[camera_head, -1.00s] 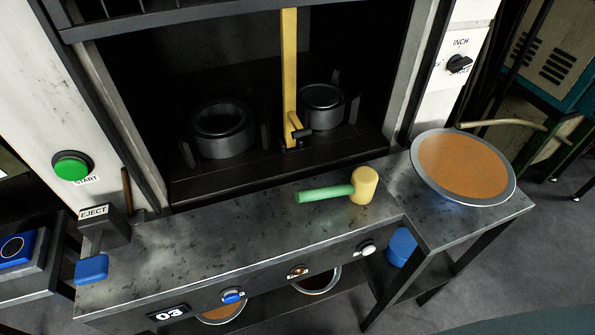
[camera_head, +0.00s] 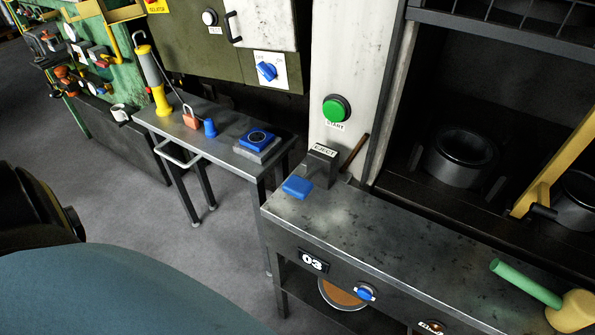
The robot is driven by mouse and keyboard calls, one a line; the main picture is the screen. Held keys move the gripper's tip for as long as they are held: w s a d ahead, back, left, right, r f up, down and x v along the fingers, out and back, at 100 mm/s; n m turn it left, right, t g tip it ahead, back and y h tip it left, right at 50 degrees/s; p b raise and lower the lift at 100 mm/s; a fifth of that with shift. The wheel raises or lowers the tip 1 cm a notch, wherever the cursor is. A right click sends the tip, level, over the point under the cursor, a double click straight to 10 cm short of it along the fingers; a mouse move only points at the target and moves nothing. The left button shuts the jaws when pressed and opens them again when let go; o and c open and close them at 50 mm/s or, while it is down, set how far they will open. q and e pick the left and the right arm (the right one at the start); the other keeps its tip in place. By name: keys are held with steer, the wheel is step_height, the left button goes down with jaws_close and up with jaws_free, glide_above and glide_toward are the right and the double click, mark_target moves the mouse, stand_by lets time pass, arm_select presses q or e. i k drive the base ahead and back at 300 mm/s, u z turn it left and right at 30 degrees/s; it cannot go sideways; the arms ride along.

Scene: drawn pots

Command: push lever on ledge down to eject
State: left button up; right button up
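The eject lever has a blue paddle (camera_head: 297,187) at the left end of the press ledge (camera_head: 360,225). It comes out of a dark box marked EJECT (camera_head: 322,163). The paddle sits slightly above the ledge's top surface; I cannot tell its exact angle. Neither of my grippers shows in the head view.
A mallet with a green handle (camera_head: 525,283) lies at the ledge's right. A green START button (camera_head: 337,108) is on the white column above the lever. Grey floor lies open in front.

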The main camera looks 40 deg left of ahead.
mark_target(299, 187)
steer(key=u, duration=1.1)
steer(key=i, duration=0.1)
steer(key=u, duration=0.65)
steer(key=k, duration=1.35)
steer(key=z, duration=0.1)
steer(key=i, duration=0.85)
steer(key=z, duration=0.3)
